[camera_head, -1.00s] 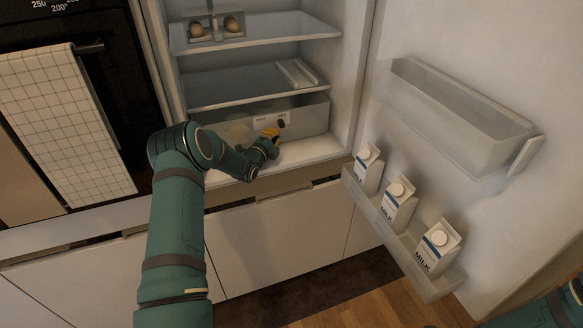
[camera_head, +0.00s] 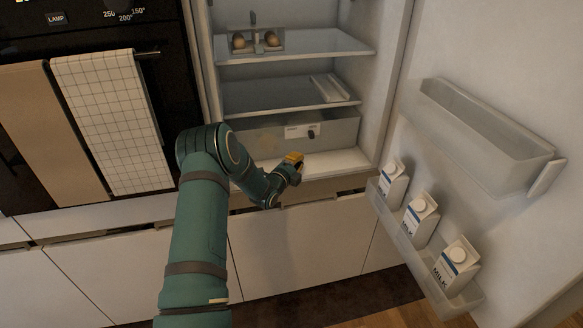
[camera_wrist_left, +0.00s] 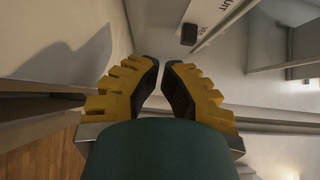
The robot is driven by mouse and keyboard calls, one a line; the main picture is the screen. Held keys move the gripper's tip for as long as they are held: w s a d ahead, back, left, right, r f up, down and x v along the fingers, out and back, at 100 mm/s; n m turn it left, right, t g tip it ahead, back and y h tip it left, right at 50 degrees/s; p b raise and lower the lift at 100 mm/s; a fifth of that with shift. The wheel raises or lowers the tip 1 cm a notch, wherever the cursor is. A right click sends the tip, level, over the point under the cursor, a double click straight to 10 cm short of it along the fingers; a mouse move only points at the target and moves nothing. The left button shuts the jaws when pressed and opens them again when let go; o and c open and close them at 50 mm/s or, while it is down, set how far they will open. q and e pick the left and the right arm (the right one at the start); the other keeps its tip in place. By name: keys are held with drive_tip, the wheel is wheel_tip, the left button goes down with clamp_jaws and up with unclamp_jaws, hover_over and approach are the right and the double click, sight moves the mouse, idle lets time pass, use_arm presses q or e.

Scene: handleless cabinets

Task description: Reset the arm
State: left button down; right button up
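My left arm (camera_head: 196,250) reaches in from the bottom of the head view, bent at the elbow. Its left gripper (camera_head: 296,161) is at the front of the open fridge's floor, before the clear drawer (camera_head: 340,132). In the left wrist view the yellow fingers (camera_wrist_left: 161,68) point forward with a narrow gap between their tips and nothing between them. The head view shows the gripper small, and its fingers are hard to make out there. My right gripper is not in view.
The fridge door (camera_head: 500,60) stands open at right, with three milk cartons in its lower bin (camera_head: 410,240). Eggs (camera_head: 271,39) sit on the top shelf. White cabinet fronts (camera_head: 300,250) lie below the fridge. An oven with hanging towels (camera_head: 115,120) is at left.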

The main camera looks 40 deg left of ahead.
use_arm(q)
drive_tip(key=shift+s+d+r, duration=0.1)
drive_tip(key=shift+s+d, duration=0.05)
drive_tip(key=shift+s, duration=0.9)
drive_tip(key=shift+s+d, duration=0.15)
drive_tip(key=shift+s, duration=0.9)
drive_tip(key=s+d+f+n+g+h, duration=0.1)
drive_tip(key=s+d+f+n+g, duration=0.25)
drive_tip(key=d, duration=0.45)
drive_tip(key=s+d+f+n+g+h, duration=0.1)
drive_tip(key=s+d+f+n+g, duration=0.15)
drive_tip(key=d+f+n, duration=0.35)
drive_tip(key=s+d+f+n+g+h, duration=0.1)
drive_tip(key=s+d+f+n+g, duration=0.15)
drive_tip(key=d, duration=0.65)
drive_tip(key=s+d+f+n+g+h, duration=0.1)
drive_tip(key=s+d+n+g, duration=0.2)
drive_tip(key=s+d, duration=0.4)
drive_tip(key=s+d+f+n+g+h, duration=0.1)
drive_tip(key=s+d+n+g, duration=0.3)
drive_tip(key=s, duration=1)
drive_tip(key=d+f+g, duration=0.1)
drive_tip(key=d, duration=0.1)
drive_tip(key=shift+s+d, duration=0.35)
